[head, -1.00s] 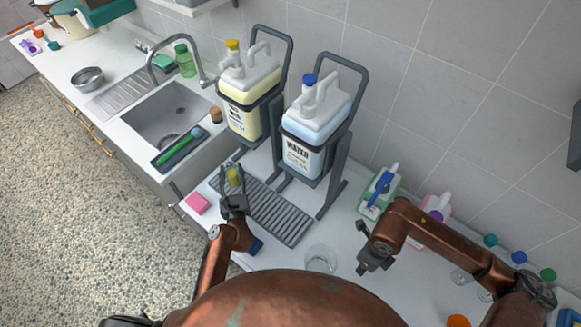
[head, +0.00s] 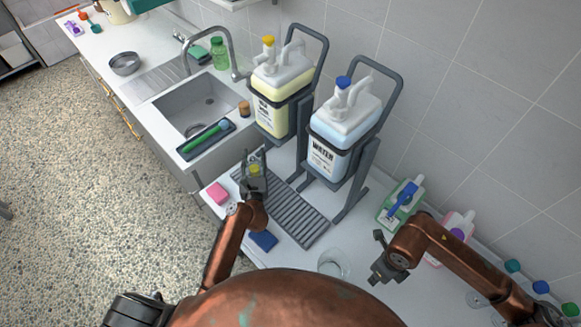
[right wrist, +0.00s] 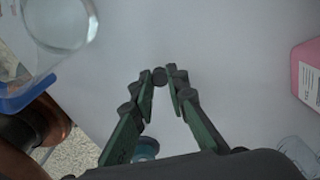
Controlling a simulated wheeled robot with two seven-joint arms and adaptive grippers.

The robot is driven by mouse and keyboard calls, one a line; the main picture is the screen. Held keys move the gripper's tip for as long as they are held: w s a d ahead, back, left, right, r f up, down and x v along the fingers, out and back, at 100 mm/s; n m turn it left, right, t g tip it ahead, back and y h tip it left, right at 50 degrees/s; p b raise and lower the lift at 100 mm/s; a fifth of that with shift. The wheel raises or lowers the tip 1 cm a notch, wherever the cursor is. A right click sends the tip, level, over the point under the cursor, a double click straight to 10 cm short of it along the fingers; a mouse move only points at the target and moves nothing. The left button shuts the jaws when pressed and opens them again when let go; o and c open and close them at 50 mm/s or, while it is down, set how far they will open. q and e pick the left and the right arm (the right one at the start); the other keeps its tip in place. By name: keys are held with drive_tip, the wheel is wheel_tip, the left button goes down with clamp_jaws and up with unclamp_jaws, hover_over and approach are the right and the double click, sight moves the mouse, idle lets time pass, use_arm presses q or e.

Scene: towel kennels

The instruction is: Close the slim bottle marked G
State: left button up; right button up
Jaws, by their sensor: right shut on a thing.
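My left gripper (head: 255,165) is over the near-left part of the grey drip tray. A small yellow thing (head: 255,170) shows between its fingers, which appear shut on it; its shape is mostly hidden. My right gripper (head: 379,262) is above the counter to the right of the clear glass (head: 333,263). In the right wrist view my right gripper (right wrist: 160,77) has its fingertips shut on a small dark round thing (right wrist: 160,74), possibly a cap. I cannot read a G on anything in view.
The grey drip tray (head: 297,224) lies before the yellow (head: 277,107) and blue WATER (head: 333,152) dispensers. A pink sponge (head: 217,192) and blue sponge (head: 264,240) lie near it. Green (head: 400,205) and pink (head: 458,228) jugs and several capped bottles stand right.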

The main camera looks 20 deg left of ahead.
use_arm(q)
drive_tip(key=shift+c, duration=0.7)
clamp_jaws()
drive_tip(key=shift+r, duration=0.15)
